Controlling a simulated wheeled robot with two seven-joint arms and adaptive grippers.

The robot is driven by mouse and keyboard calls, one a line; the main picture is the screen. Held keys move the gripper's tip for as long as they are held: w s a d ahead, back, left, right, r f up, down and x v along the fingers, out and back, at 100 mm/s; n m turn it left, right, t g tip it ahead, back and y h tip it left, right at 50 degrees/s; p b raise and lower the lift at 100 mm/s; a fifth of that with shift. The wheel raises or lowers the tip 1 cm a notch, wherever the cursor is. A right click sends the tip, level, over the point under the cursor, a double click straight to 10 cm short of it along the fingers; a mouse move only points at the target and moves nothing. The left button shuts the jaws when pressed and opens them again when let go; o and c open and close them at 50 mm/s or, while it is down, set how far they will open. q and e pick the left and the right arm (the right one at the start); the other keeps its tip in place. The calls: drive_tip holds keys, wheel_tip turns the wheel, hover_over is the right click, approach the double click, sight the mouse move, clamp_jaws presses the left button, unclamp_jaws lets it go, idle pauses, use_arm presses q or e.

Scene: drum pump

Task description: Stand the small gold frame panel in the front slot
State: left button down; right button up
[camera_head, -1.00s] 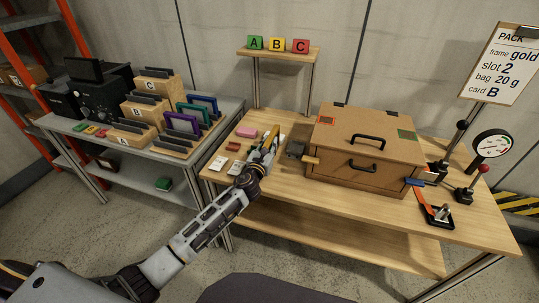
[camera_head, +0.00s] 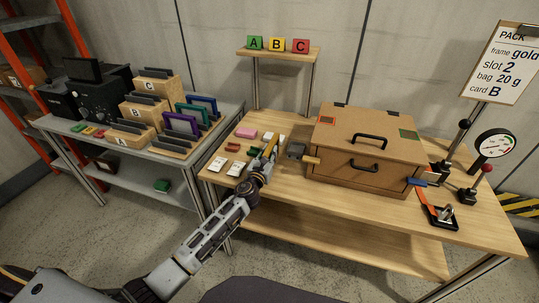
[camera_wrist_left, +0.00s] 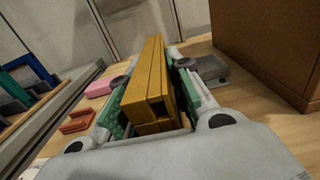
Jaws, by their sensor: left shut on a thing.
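My left gripper (camera_head: 265,160) is shut on the small gold frame panel (camera_wrist_left: 154,85), which stands on edge between the green-lined fingers in the left wrist view. I cannot tell whether the panel touches the bench. Purple (camera_head: 181,124), green and blue framed panels stand in slotted racks on the grey table at left. Which place is the front slot I cannot tell. My right gripper is not in view.
A brown lidded box (camera_head: 366,145) with black handles stands right of my gripper. A pink block (camera_head: 246,133) and small cards lie left of the gripper. A gauge (camera_head: 494,143) and lever stand at the right.

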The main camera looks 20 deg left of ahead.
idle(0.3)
use_arm(q)
drive_tip(key=c, duration=1.3)
unclamp_jaws()
drive_tip(key=shift+f, duration=0.1)
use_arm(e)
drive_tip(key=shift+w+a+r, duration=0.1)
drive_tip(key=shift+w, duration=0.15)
use_arm(q)
drive_tip(key=shift+r, duration=0.2)
drive_tip(key=shift+s+f, duration=0.1)
drive_tip(key=shift+s, duration=0.45)
drive_tip(key=shift+s+a, duration=0.1)
drive_tip(key=shift+s, duration=2.2)
drive_tip(key=shift+s+a, duration=0.1)
drive_tip(key=shift+s, duration=3.05)
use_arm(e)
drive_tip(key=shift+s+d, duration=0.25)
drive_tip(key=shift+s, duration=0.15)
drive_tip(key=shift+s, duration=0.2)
